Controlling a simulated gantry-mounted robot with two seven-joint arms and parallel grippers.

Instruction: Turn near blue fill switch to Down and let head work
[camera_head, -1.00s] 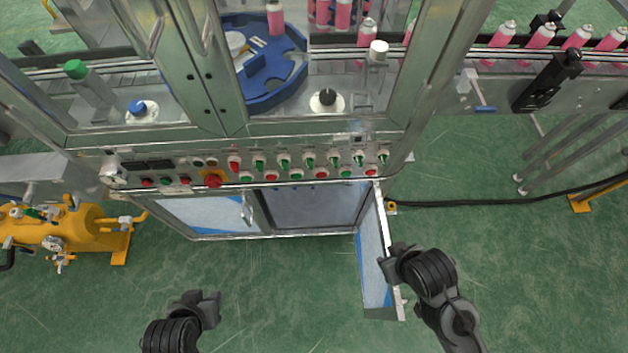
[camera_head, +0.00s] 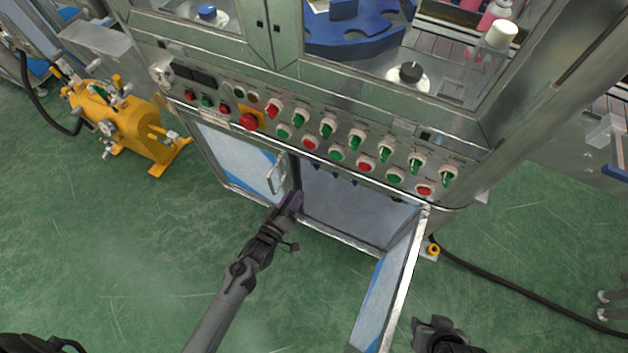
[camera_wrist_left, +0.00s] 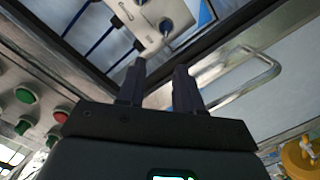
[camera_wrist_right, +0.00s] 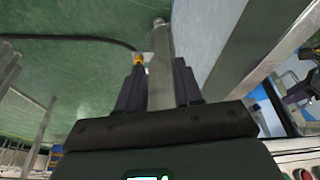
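In the left wrist view, a pale panel inside the cabinet carries a blue switch (camera_wrist_left: 166,26) with a small lever. A second blue knob shows partly at the top edge. In the head view, my left gripper (camera_head: 292,202) is at the open cabinet's mouth, beside the closed door's handle; the panel cannot be made out there. In the left wrist view, my left gripper (camera_wrist_left: 160,82) has its fingers apart with nothing between them, and the near switch lies beyond the fingertips. My right gripper (camera_head: 435,325) is low right, near the open door; its fingers (camera_wrist_right: 158,85) are apart.
The open cabinet door (camera_head: 385,285) stands out between my arms. The closed door's handle (camera_head: 277,174) is close to my left gripper. The console (camera_head: 320,150) with green and red switches overhangs the opening. A yellow pump (camera_head: 120,120) stands left; a black cable (camera_head: 520,292) runs right.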

